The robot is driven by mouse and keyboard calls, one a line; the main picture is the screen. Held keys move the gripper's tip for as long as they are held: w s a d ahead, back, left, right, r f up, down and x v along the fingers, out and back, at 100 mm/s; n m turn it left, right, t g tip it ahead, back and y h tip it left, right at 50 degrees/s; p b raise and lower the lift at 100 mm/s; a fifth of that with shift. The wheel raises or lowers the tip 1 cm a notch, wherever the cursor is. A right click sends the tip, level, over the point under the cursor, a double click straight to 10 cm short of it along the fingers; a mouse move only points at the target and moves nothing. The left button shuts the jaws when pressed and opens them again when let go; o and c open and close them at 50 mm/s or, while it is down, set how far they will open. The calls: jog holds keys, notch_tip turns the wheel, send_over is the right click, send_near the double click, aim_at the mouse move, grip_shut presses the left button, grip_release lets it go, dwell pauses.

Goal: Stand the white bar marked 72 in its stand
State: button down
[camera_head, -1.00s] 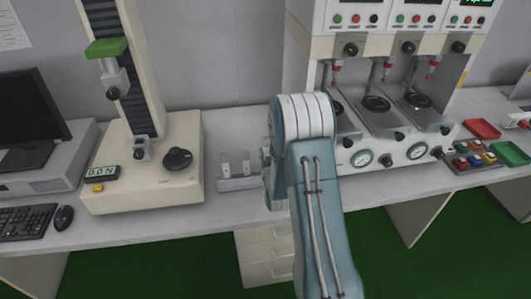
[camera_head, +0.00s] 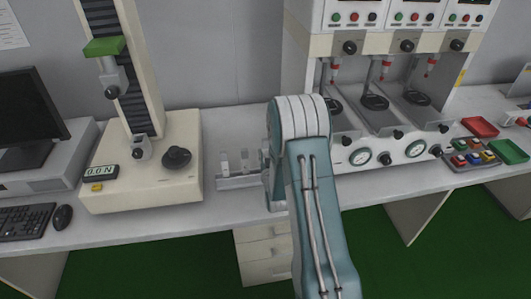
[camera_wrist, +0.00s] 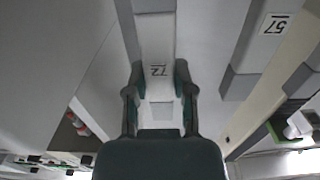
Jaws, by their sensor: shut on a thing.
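The white bar marked 72 (camera_wrist: 160,40) lies between the two dark green fingers of my gripper (camera_wrist: 159,78) in the wrist view. The gripper is shut on it. The bar has a grey part at the top of that view, and its 72 shows between the fingertips. In the head view my arm hides the gripper and most or all of this bar. A long grey stand (camera_head: 236,183) lies on the bench just left of my arm, with pale bars upright in it. I cannot tell whether the 72 bar touches the stand.
Another bar, marked 57 (camera_wrist: 272,30), shows at the right of the wrist view. A cream testing machine (camera_head: 150,190) stands left of the stand. A machine with several dials (camera_head: 390,150) stands behind my arm to the right. Small coloured trays (camera_head: 480,127) lie at far right.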

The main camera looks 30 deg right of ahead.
jog(key=shift+f, duration=1.2)
jog(key=shift+f, duration=0.15)
